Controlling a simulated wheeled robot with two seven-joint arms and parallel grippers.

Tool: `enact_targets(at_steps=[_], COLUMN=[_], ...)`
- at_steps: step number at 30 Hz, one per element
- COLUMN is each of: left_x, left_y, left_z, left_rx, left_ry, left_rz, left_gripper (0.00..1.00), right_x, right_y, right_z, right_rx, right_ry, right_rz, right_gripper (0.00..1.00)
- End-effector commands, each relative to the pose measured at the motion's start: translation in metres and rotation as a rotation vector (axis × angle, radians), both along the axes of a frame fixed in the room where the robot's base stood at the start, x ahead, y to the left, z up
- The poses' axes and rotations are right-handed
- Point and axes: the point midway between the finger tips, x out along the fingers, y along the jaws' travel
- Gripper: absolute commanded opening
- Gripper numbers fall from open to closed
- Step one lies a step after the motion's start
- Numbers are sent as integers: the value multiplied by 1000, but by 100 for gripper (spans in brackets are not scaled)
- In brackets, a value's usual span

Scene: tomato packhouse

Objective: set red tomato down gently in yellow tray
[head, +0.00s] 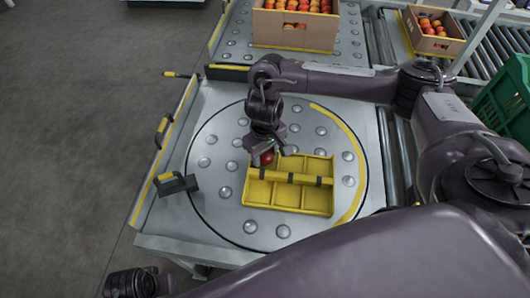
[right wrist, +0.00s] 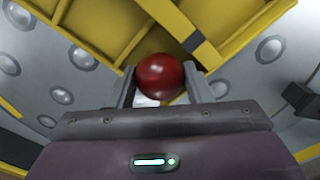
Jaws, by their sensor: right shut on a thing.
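The red tomato (head: 267,158) is between the fingers of my right gripper (head: 269,154), which is shut on it. In the right wrist view the tomato (right wrist: 160,77) shows round and glossy between the two grey fingertips (right wrist: 162,88). The yellow tray (head: 258,193) lies on the round turntable, divided into several compartments with a handle bar across its middle. The tomato is at the tray's far left corner compartment; I cannot tell whether it touches the tray floor. The visible compartments look empty.
The turntable (head: 222,187) has several metal ball studs and a yellow arc on its right. A black and yellow block (head: 178,184) stands at its left edge. Cardboard boxes (head: 268,30) of tomatoes stand behind. A green crate (head: 497,105) is at the right.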

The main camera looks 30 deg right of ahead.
Motion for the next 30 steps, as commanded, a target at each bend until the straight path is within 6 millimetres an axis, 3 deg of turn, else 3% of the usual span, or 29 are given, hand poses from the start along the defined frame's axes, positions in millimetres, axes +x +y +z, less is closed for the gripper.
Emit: enact_targets(at_steps=[21,22,27,30], left_x=[0,0,0,0], left_y=[0,0,0,0], left_z=[0,0,0,0], left_rx=[0,0,0,0], left_ry=[0,0,0,0], left_rz=[1,1,0,0], left_gripper=[0,0,0,0], right_x=[0,0,0,0], right_y=[0,0,0,0], right_z=[-11,-11,-10,-10], right_rx=[1,1,0,0], right_ry=[0,0,0,0], right_rz=[0,0,0,0], right_gripper=[35,48,70,71])
